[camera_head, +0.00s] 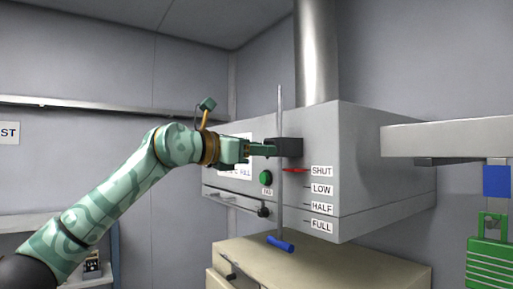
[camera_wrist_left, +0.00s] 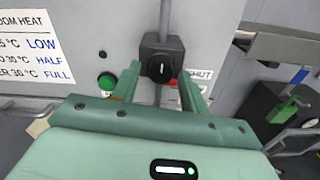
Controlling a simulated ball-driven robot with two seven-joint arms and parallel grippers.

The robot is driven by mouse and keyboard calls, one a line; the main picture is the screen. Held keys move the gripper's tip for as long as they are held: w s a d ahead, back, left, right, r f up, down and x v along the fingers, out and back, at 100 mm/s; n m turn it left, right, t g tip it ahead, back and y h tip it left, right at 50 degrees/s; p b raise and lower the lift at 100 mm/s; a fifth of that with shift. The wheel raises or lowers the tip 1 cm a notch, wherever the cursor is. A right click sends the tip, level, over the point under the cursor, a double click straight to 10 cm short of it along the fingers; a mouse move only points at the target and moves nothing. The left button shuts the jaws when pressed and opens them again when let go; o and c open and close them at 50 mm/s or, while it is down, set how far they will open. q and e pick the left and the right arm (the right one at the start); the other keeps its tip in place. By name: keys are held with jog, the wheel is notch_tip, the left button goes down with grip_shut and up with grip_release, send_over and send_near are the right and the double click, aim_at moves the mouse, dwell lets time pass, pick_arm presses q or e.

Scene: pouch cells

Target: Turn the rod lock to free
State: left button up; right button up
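The rod lock is a black block (camera_head: 288,147) on the front of the grey hood, around an upright metal rod (camera_head: 280,200). In the left wrist view its round black knob (camera_wrist_left: 161,68) faces me, with a pale mark on it. A red pointer (camera_head: 294,170) on the rod stands level with the SHUT label (camera_head: 321,171). The rod ends in a blue handle (camera_head: 280,243). My left gripper (camera_head: 271,150) is at the lock's front. Contact is unclear. My right gripper is out of view.
A green button (camera_head: 265,178) sits left of the rod. LOW, HALF and FULL labels (camera_head: 321,207) run below SHUT. A beige cabinet (camera_head: 320,265) stands under the hood. A shelf (camera_head: 450,137) and a green padlock-shaped object (camera_head: 489,265) are at the right.

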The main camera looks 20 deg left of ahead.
pick_arm(q)
jog(key=c, duration=0.7)
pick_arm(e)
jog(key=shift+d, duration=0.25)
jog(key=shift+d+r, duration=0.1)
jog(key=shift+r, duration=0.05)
pick_arm(q)
jog(key=shift+r+m+p, duration=0.2)
jog(key=shift+m+p, duration=2.6)
jog(key=shift+m, duration=6.1)
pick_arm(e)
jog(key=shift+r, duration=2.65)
